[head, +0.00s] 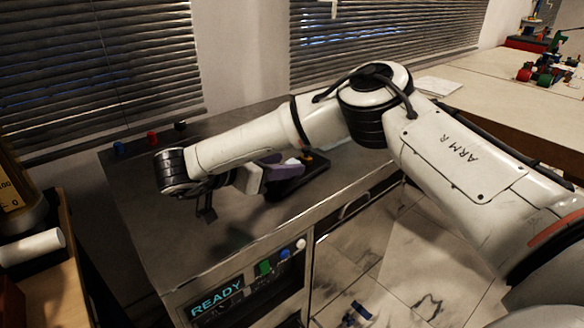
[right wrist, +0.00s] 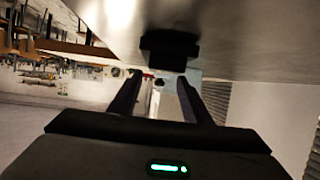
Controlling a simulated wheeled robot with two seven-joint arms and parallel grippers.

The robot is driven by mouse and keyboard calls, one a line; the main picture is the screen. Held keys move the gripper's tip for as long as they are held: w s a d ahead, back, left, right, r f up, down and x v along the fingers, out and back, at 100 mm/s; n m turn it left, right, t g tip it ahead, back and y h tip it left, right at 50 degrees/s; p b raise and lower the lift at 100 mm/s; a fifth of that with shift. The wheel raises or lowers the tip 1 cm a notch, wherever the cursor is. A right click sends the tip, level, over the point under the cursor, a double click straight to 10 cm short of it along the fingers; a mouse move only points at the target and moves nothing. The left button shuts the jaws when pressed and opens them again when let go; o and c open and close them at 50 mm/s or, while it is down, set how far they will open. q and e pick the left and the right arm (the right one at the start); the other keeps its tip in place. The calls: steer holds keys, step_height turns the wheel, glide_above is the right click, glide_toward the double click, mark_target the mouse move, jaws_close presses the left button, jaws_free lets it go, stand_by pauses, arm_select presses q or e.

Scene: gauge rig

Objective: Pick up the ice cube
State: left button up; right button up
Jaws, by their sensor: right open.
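My right gripper (head: 300,163) reaches in low over the dark grey top of the metal unit (head: 150,215), its purple fingers pointing to the right. It is open; in the right wrist view its two fingers (right wrist: 159,80) stand apart with a gap between them. A small whitish patch (head: 292,161) shows by the fingers in the head view; I cannot tell whether it is the ice cube. A black block-like piece (head: 317,161) lies just beyond the fingertips, and a black block (right wrist: 168,50) shows against the surface in the right wrist view. My left gripper is out of view.
A white cylinder (head: 32,247) lies at the far left. The unit's top left of my gripper is clear.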

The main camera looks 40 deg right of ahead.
mark_target(292, 162)
steer(key=x, duration=0.5)
steer(key=shift+w+r, duration=0.1)
jaws_close()
